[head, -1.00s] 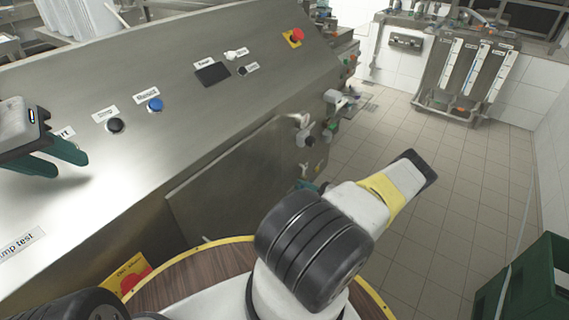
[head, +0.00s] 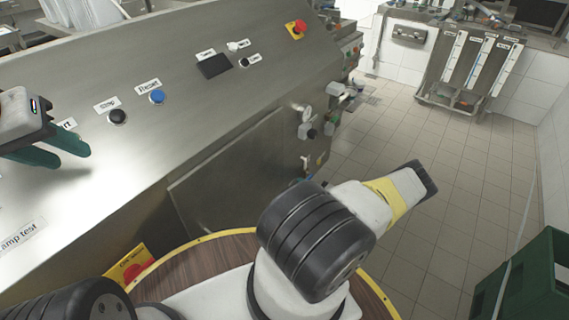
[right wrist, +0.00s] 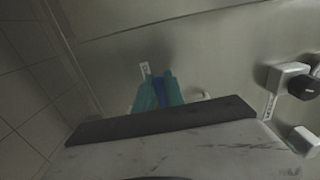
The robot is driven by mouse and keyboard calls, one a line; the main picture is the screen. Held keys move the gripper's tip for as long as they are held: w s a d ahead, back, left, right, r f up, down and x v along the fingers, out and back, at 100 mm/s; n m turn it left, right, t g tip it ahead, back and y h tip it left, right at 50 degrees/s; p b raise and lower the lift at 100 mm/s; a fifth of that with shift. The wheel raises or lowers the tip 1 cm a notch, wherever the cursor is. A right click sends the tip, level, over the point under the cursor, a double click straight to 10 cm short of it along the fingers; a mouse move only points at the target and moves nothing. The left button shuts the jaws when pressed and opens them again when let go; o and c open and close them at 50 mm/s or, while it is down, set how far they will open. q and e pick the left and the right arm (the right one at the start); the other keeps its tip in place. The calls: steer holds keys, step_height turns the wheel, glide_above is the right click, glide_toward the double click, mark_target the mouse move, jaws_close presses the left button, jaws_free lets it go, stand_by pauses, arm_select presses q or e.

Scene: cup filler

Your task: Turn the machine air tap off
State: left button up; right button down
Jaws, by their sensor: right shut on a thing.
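The steel machine (head: 140,150) fills the left and middle of the head view. In the right wrist view, the teal fingers of my right gripper (right wrist: 160,88) are closed on a blue piece (right wrist: 159,92), seemingly the air tap's handle, at the machine's side panel. Its exact angle is hard to tell. In the head view my right arm hides most of that spot. My left gripper (head: 72,158) hovers over the sloped panel near the start label, its two teal fingers apart with nothing between them.
The panel carries a black stop button (head: 117,117), a blue reset button (head: 157,97) and a red emergency knob (head: 298,27). White and grey fittings (head: 310,122) stick out from the machine's side. A green crate (head: 535,285) stands at lower right. The tiled floor (head: 460,160) between is clear.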

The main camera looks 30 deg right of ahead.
steer(key=c, duration=1.4)
jaws_free()
steer(key=shift+c, duration=0.2)
steer(key=v, duration=0.8)
